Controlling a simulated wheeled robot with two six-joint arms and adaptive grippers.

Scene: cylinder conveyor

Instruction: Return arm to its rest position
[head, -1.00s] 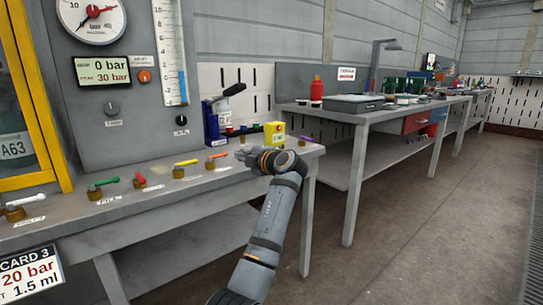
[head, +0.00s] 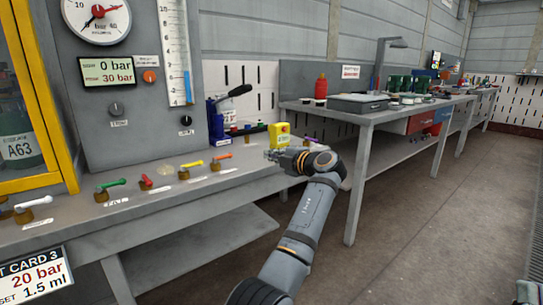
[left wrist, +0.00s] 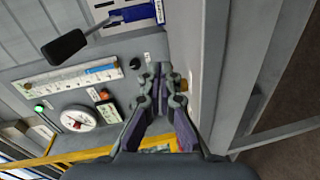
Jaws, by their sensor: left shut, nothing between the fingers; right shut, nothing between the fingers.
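My left arm rises from the bottom of the head view. Its gripper (head: 270,154) is above the right end of the grey test bench (head: 150,215), in front of the yellow box (head: 279,134), with no contact visible. In the left wrist view the two fingers (left wrist: 157,72) are shut together with nothing between them. My right gripper is not recognisable in either view; only a small dark piece shows at the lower right edge of the head view.
Coloured valve levers, such as the green one (head: 109,186) and yellow one (head: 192,164), line the bench front. A gauge panel (head: 125,80) stands behind. A grey workbench (head: 375,117) is at the right. Open floor (head: 430,220) lies to the right.

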